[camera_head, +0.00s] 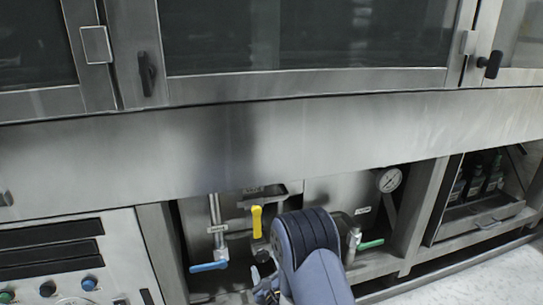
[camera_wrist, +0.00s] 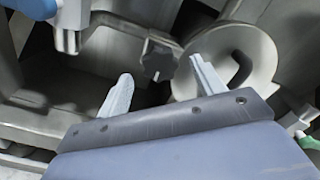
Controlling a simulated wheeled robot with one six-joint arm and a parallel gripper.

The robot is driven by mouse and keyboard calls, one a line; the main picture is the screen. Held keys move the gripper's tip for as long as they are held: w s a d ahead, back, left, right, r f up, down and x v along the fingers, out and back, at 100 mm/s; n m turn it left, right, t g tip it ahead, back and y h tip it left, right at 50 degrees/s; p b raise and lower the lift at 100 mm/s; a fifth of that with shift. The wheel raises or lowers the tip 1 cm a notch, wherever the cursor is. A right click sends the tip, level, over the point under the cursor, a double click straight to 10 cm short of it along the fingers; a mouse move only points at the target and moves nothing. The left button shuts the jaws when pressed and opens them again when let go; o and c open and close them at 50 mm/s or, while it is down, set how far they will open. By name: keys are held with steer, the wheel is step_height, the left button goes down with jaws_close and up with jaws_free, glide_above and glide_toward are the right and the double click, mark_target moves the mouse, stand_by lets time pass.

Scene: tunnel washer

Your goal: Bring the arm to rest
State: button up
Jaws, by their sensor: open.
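My gripper (camera_wrist: 162,68) is open, with its two pale fingers spread apart and nothing between them. In the wrist view, a dark star-shaped knob (camera_wrist: 159,63) shows beyond the gap between the fingers; the distance to it cannot be told. In the head view, my arm reaches into the open lower bay of the steel washer (camera_head: 300,130). My gripper (camera_head: 264,290) is low there, partly hidden by my own arm link, near the bottom edge of the picture.
Around the arm in the bay are a blue-handled valve (camera_head: 208,266), a yellow handle (camera_head: 257,222), a green handle (camera_head: 370,244) and a gauge (camera_head: 389,180). A control panel (camera_head: 75,262) stands left. Bare floor (camera_head: 490,280) shows at lower right.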

steer(key=shift+x, duration=1.2)
